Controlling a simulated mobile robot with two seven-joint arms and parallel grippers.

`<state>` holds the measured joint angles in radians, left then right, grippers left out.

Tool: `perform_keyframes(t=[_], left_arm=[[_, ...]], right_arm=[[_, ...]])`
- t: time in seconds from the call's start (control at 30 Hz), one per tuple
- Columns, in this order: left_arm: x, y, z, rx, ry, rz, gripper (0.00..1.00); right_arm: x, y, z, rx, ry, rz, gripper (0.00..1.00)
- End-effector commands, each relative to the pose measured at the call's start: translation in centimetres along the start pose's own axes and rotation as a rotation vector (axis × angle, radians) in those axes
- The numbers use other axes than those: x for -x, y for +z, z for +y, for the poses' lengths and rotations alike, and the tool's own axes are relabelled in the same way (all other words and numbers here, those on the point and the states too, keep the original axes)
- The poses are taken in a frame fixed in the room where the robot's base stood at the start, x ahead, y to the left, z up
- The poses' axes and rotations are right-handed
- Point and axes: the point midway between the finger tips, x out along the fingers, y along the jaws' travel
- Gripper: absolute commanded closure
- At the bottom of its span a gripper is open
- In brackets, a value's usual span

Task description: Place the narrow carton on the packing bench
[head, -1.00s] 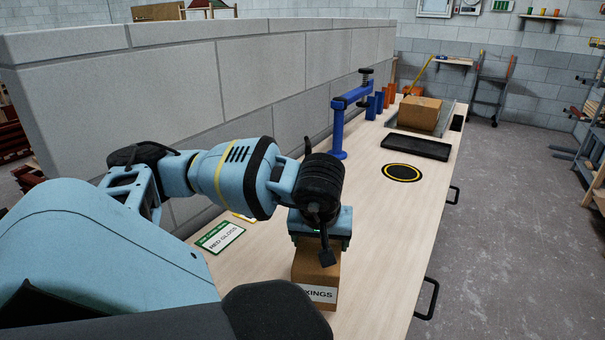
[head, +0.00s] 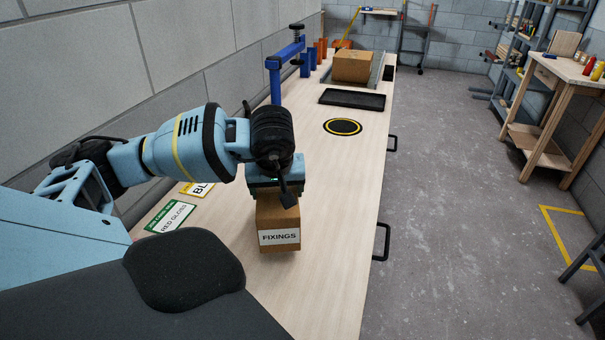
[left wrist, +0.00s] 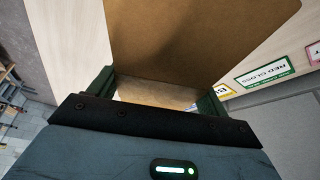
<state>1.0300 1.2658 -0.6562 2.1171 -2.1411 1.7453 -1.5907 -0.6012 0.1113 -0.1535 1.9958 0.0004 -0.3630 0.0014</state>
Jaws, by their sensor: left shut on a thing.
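The narrow carton (head: 278,222) is a brown box with a white "FIXINGS" label on its front. It is upright in my left gripper (head: 275,190), which is shut on its top from above. The carton is over the near part of the long pale wooden bench (head: 330,215); I cannot tell whether its base touches the top. In the left wrist view the carton (left wrist: 200,40) fills the upper middle, between the green fingers of my left gripper (left wrist: 155,92). My right gripper is not in view.
Signs "RED GLOSS" (head: 170,217) and a yellow-edged one (head: 200,187) lie left of the carton. A black-yellow ring (head: 342,127), black tray (head: 352,99), blue clamp post (head: 276,80) and wider carton (head: 353,67) are farther along. A second workbench (head: 565,75) stands right across clear floor.

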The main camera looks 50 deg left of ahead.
Motion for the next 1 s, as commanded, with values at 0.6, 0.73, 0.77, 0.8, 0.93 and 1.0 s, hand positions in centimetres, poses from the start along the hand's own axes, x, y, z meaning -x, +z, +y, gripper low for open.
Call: perform_keyframes(t=[0.6,0.73,0.77,0.8,0.93,1.0], left_arm=[[-3.1,-5.9,7.1,0.003,0.005,0.002,0.66],[-3.3,-6.2,7.3,0.002,0.003,0.003,0.66],[-3.4,-6.2,7.3,0.001,0.003,0.003,0.66],[-3.4,-6.2,7.3,0.001,0.003,0.003,0.66],[-3.4,-6.3,7.5,0.001,0.004,0.003,0.66],[-3.6,-6.5,7.8,0.002,0.004,0.001,0.66]], right_arm=[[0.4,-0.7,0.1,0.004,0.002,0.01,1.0],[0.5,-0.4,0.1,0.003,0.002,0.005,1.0],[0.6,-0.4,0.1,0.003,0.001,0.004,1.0],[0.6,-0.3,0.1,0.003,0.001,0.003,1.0],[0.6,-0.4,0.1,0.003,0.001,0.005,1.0],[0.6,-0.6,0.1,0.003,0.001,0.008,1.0]])
